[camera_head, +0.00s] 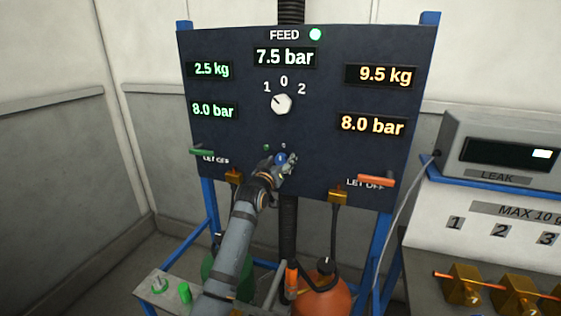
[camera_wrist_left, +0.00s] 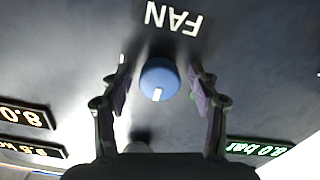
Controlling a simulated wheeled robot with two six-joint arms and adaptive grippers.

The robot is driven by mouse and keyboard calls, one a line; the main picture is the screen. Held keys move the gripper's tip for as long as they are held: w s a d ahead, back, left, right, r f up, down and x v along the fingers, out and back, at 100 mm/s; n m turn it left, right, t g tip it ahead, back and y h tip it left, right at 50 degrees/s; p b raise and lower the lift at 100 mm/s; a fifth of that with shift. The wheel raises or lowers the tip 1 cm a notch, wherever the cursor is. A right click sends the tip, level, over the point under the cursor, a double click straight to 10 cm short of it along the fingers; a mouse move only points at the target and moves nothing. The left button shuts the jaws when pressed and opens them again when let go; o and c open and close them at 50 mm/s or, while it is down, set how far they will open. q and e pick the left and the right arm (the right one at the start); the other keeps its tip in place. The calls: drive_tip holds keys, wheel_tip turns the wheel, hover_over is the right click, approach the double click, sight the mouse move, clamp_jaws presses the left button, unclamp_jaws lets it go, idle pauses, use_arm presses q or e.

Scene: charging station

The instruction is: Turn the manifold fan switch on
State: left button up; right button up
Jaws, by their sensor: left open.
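The manifold fan switch is a round blue knob (camera_wrist_left: 159,78) on the dark panel (camera_head: 330,60), below the selector. In the left wrist view, which looks upside down, the word FAN (camera_wrist_left: 173,18) is beside the knob, and a white mark on the knob points to the bottom of the picture. My left gripper (camera_wrist_left: 160,92) is open, with one finger on each side of the knob and a gap on both sides. In the head view my left gripper (camera_head: 285,162) is at the panel's lower middle and partly covers the blue knob (camera_head: 280,158). My right gripper is not in view.
A white selector knob (camera_head: 281,104) is above my gripper. A green lever (camera_head: 201,152) and an orange lever (camera_head: 376,181) stick out at the panel's sides. An orange cylinder (camera_head: 322,297) and a green one stand below. A leak box (camera_head: 500,150) is at right.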

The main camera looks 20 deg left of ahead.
use_arm(q)
drive_tip(key=shift+c, duration=0.4)
drive_tip(key=shift+s, duration=0.1)
drive_tip(key=shift+c, duration=1.1)
drive_tip(key=c, duration=0.9)
